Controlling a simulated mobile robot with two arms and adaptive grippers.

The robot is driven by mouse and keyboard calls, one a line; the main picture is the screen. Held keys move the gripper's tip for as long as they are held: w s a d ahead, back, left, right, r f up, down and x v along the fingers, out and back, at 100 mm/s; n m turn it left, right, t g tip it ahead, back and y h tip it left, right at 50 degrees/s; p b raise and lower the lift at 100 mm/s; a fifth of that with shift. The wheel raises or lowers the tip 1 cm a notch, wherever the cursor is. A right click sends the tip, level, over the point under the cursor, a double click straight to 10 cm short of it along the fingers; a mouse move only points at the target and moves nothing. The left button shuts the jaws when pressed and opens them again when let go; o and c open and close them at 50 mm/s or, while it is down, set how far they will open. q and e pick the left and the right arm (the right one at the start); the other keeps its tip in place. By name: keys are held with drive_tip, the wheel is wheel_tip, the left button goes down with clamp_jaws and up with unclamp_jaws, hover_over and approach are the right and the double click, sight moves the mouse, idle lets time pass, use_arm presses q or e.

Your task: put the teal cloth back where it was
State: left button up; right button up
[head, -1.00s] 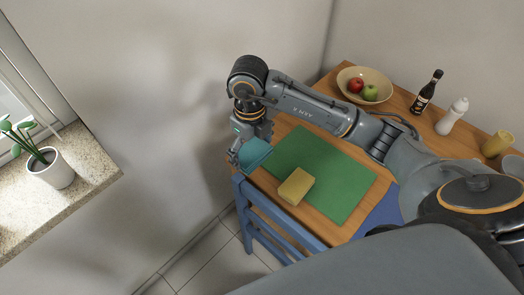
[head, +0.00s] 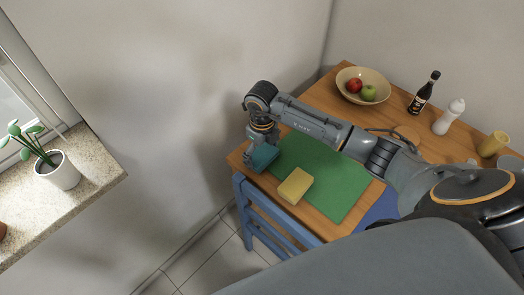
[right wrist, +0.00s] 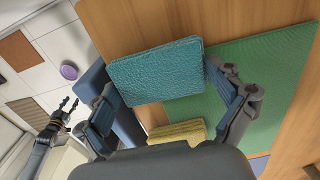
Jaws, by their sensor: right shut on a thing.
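The teal cloth (head: 264,158) is at the near left corner of the wooden table, beside the green mat (head: 338,165). In the right wrist view the cloth (right wrist: 157,72) looks like a thick folded rectangle between the fingers. My right gripper (head: 262,143) is above it, pointing down and shut on it; it also shows in the right wrist view (right wrist: 163,82). I cannot tell whether the cloth touches the table. My left gripper (right wrist: 66,108) shows small at the left of the right wrist view, away from the table, its fingertips apart.
A yellow sponge (head: 295,186) lies on the mat's near edge. A fruit bowl (head: 351,94), dark bottle (head: 424,95), white bottle (head: 449,117) and yellow cup (head: 494,145) stand towards the back. A potted plant (head: 61,174) stands on the sill at left.

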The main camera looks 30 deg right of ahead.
sight(262, 153)
drive_tip(key=shift+f, duration=0.1)
drive_tip(key=shift+f, duration=0.15)
drive_tip(key=o, duration=0.7)
drive_tip(key=shift+r, duration=0.4)
wheel_tip(262, 153, up, 12)
drive_tip(key=shift+f+b, duration=0.15)
drive_tip(key=shift+b, duration=0.75)
